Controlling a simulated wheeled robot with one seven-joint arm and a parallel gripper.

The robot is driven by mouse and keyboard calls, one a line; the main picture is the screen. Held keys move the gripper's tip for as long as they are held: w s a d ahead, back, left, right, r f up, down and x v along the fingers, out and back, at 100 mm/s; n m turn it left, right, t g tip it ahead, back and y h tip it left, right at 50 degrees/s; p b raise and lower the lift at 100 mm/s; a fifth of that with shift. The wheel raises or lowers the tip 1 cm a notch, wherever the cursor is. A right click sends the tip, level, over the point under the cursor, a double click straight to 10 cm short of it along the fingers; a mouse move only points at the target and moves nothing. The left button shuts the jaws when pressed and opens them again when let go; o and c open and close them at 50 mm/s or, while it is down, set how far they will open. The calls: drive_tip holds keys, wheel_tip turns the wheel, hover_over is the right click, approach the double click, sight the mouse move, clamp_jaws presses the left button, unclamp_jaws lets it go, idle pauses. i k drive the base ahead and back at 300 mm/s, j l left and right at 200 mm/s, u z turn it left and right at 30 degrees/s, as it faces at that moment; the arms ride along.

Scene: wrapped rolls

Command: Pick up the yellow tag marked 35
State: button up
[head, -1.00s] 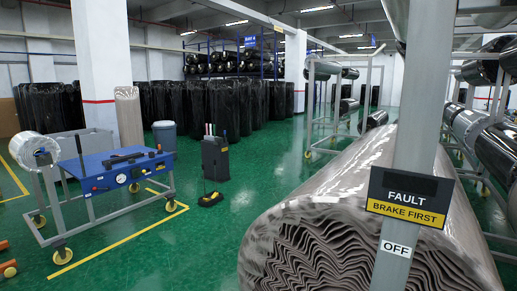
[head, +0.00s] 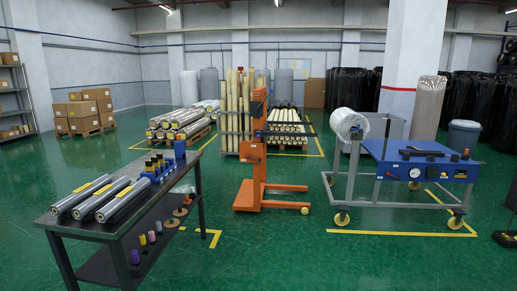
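No yellow tag with a readable 35 shows in the head view. Three silver wrapped rolls (head: 112,205) lie side by side on a dark table (head: 75,229) at the left, with yellow strips on them too small to read. Beside them on the table stand a blue holder (head: 179,149) and several small black and yellow items (head: 154,166), also too small to make out. My gripper is not in view.
An orange lifter (head: 248,190) stands mid-floor with its forks out to the right. A blue-topped cart (head: 416,168) with a clear-wrapped roll (head: 349,123) stands right of it. Cartons (head: 81,110) are stacked at the back left. Green floor in front is clear.

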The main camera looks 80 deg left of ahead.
sight(150, 167)
drive_tip(key=j+u, duration=0.15)
drive_tip(key=u, duration=0.3)
drive_tip(key=j+u, duration=0.2)
drive_tip(key=u, duration=0.2)
drive_tip(key=i+j+u, duration=0.1)
drive_tip(key=u, duration=0.35)
drive_tip(key=i+j+u, duration=0.1)
drive_tip(key=u, duration=0.35)
drive_tip(key=i+j+u, duration=0.1)
drive_tip(key=u, duration=0.35)
drive_tip(key=i+j+u, duration=0.1)
drive_tip(key=i+u, duration=0.7)
drive_tip(key=i+l+u, duration=0.1)
drive_tip(key=i+u, duration=0.2)
drive_tip(key=u, duration=0.15)
drive_tip(key=i+l+u, duration=0.2)
drive_tip(key=u, duration=0.2)
drive_tip(key=i+l+u, duration=0.1)
drive_tip(key=i+l, duration=1.2)
